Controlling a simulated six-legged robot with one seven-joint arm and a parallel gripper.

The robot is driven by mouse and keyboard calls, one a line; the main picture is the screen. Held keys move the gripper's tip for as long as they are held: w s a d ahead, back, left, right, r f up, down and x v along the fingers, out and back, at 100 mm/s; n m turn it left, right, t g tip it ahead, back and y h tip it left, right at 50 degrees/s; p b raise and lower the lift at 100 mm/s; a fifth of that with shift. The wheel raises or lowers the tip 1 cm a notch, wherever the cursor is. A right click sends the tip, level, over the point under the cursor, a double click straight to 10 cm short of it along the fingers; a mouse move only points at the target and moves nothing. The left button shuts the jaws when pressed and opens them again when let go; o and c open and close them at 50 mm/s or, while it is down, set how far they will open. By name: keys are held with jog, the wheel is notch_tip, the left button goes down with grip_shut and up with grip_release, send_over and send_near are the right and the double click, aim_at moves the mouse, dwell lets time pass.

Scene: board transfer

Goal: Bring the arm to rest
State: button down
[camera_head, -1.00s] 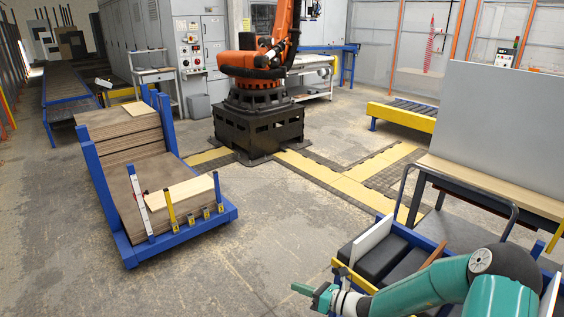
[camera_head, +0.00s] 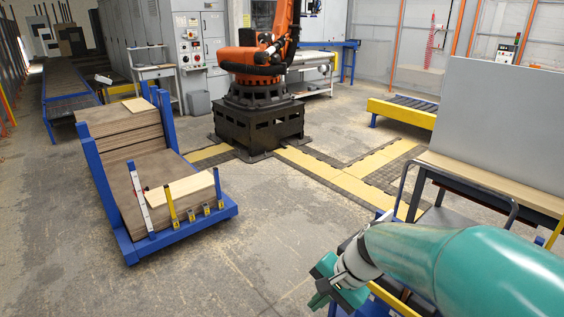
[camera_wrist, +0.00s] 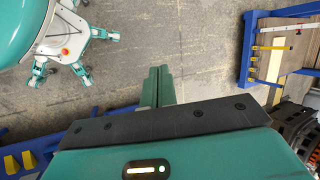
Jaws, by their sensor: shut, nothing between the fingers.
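My teal gripper (camera_head: 324,288) is at the lower middle right of the head view, at the end of my arm, which reaches in from the right edge. In the wrist view its two fingers (camera_wrist: 157,87) are together and empty, with floor behind them. A light board (camera_head: 184,190) lies on the stack in the blue rack (camera_head: 182,238) at the left, well apart from my gripper. The blue rack also shows at the upper right of the wrist view (camera_wrist: 246,50). My arm hides much of the cart at the lower right.
A cart with a dark handle rail (camera_head: 402,190) stands close beside my arm. Behind it is a workbench (camera_head: 480,183) with a grey panel (camera_head: 510,115). An orange robot arm (camera_head: 262,60) stands on a black base at the back. The floor between rack and cart is clear.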

jog(key=s+d+r+n+t+h, duration=0.4)
jog(key=s+d+r+n, duration=0.4)
jog(key=s+r, duration=0.2)
jog(key=shift+s+r+t+h, duration=0.3)
jog(key=shift+s+r+h, duration=0.15)
jog(key=shift+h, duration=0.35)
